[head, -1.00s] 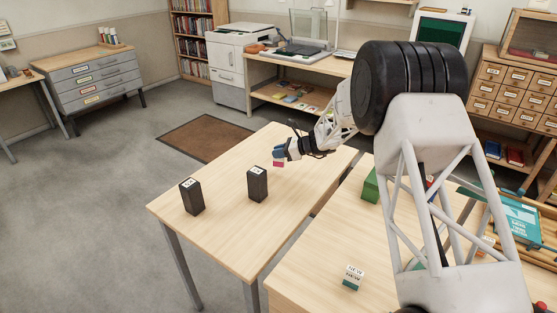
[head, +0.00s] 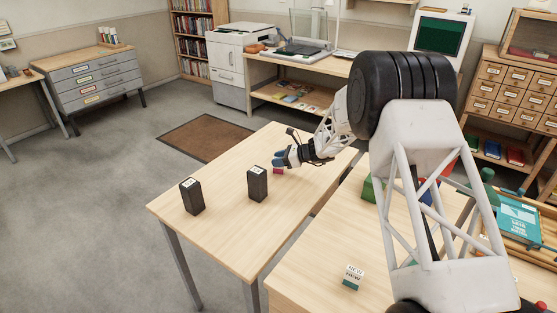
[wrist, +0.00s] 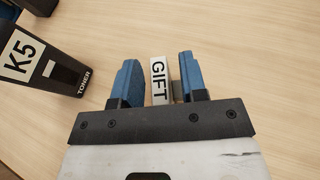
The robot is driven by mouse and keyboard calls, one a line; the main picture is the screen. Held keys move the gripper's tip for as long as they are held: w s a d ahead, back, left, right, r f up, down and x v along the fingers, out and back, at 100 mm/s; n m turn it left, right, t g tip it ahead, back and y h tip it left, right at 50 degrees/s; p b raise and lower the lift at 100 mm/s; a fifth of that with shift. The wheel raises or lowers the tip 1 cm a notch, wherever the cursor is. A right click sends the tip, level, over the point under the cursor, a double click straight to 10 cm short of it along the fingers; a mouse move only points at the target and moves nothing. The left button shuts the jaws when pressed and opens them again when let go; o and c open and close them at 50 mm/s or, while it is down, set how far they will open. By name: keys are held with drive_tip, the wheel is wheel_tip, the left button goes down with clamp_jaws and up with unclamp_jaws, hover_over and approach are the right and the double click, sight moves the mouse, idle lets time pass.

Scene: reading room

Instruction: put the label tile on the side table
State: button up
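A small tile with a white face reading GIFT (wrist: 159,82) stands between my fingers in the wrist view. In the head view the tile (head: 278,170) shows as a small red and white piece on the light wood table (head: 225,223), near its far edge. My gripper (head: 280,159) is just above it there. In the wrist view the blue fingers of my gripper (wrist: 157,75) stand apart, one on each side of the tile, with a gap showing on each side. The tile's lower part is hidden in the wrist view.
Two black toner boxes stand on the same table, one at left (head: 191,197) and one nearer my gripper (head: 257,184); the nearer one shows K5 (wrist: 38,58). A second table holds a NEW block (head: 353,277) and a green block (head: 370,188). The table front is clear.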

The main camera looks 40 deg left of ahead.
drive_tip(key=shift+r, duration=0.15)
drive_tip(key=v, duration=1.2)
idle(0.3)
drive_tip(key=shift+s+r, duration=0.1)
idle(0.6)
